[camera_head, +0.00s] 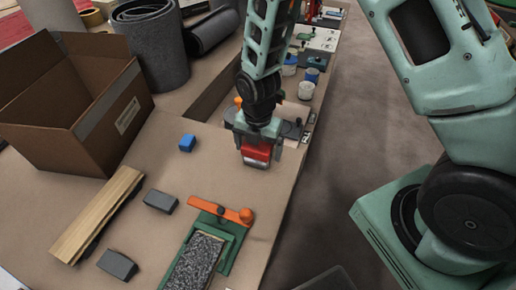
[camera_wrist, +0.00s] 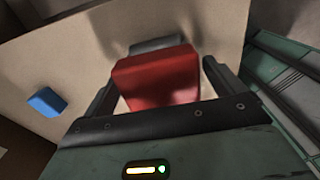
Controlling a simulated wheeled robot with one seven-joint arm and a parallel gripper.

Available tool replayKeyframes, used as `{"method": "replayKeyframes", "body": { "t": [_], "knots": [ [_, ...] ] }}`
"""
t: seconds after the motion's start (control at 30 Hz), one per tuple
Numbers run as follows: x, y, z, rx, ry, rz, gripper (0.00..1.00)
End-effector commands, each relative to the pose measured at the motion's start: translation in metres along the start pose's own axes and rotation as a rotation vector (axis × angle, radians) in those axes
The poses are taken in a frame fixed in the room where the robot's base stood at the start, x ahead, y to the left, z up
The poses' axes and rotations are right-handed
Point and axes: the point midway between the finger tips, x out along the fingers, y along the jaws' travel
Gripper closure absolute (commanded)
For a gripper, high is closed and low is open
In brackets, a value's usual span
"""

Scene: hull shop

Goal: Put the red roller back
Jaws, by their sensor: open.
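A red block-like thing, which I take to be the red roller (camera_head: 257,153), is under my gripper (camera_head: 258,158) near the right edge of the bench. In the wrist view the red roller (camera_wrist: 158,80) lies between the two dark fingers of my gripper (camera_wrist: 158,75), with a narrow gap at each side. The fingers are open around it. A grey part shows just beyond the red one. The roller's underside and far end are hidden, and I cannot tell whether it touches the bench.
A small blue block (camera_head: 187,143) lies left of my gripper. An open cardboard box (camera_head: 100,125), a wooden strip (camera_head: 97,215), grey blocks (camera_head: 160,201) and a green tool with an orange handle (camera_head: 220,210) are on the bench. Several jars (camera_head: 306,90) stand behind. Bare bench surrounds the gripper's left.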

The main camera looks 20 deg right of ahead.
Motion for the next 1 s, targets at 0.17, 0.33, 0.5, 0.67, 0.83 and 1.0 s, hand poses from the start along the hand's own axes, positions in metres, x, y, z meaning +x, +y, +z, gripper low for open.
{"method": "replayKeyframes", "body": {
  "t": [0.17,0.33,0.5,0.67,0.83,1.0],
  "knots": [
    [-0.037,0.001,0.001,-0.001,-0.003,0.007,0.06],
    [-0.074,0.001,0.001,0.0,-0.004,0.007,0.06],
    [-0.102,0.001,0.001,0.0,-0.003,0.005,0.06],
    [-0.115,0.0,0.0,0.003,-0.002,0.003,0.06],
    [-0.131,-0.002,-0.02,0.132,0.007,0.012,0.06],
    [-0.159,-0.015,-0.07,0.488,0.032,0.023,0.06]
  ]
}}
